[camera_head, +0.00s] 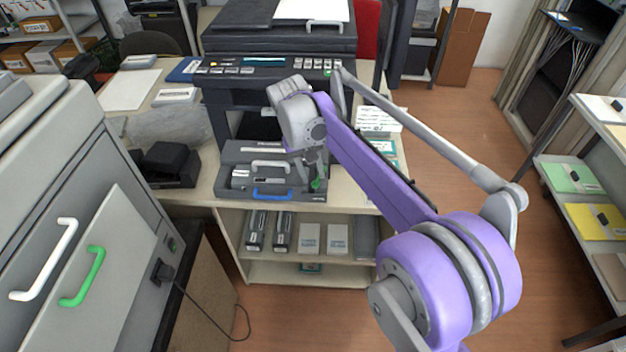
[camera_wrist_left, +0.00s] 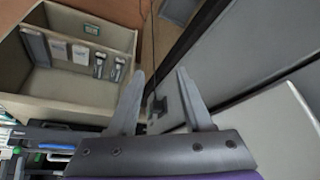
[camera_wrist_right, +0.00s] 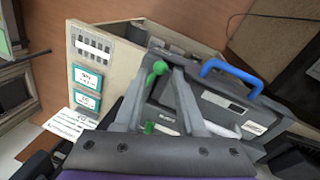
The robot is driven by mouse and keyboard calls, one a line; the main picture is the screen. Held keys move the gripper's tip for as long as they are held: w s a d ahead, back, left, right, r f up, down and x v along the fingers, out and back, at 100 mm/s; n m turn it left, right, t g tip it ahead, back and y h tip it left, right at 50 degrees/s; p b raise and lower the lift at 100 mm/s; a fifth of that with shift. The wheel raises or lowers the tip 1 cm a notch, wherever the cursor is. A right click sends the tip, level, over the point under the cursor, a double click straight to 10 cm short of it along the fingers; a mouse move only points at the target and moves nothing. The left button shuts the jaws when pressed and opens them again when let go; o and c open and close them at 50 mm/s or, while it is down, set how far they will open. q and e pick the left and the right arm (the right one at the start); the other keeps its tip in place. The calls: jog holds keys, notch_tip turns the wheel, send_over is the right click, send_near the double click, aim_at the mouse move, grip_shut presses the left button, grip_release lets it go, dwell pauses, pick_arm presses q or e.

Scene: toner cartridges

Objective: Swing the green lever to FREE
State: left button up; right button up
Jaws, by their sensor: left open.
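The green lever (camera_head: 316,185) is at the right end of the open grey unit (camera_head: 232,188) on the printer's front. The right wrist view shows its green knob (camera_wrist_right: 160,67) at the fingertips, with another green part (camera_wrist_right: 149,127) lower between the fingers. My right gripper (camera_head: 315,165) reaches down to the lever from above. Its fingers (camera_wrist_right: 168,62) are closer together than the left ones, but I cannot tell if they press on the lever. My left gripper (camera_wrist_left: 159,74) is open and empty, away from the lever. Lever markings are not readable.
A blue handle (camera_head: 272,194) is on the unit's front, left of the lever. The printer (camera_head: 275,90) rises behind. A shelf (camera_head: 290,272) with cartridges and boxes lies below. A grey cabinet (camera_head: 110,262) with white and green handles stands at left. Open floor lies at right.

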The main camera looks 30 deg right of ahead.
jog(key=shift+s+d+f, duration=0.1)
jog(key=shift+d+f, duration=0.05)
jog(key=shift+f, duration=0.6)
jog(key=shift+d+f, duration=0.1)
jog(key=shift+f, duration=0.6)
jog(key=shift+c, duration=0.3)
grip_shut()
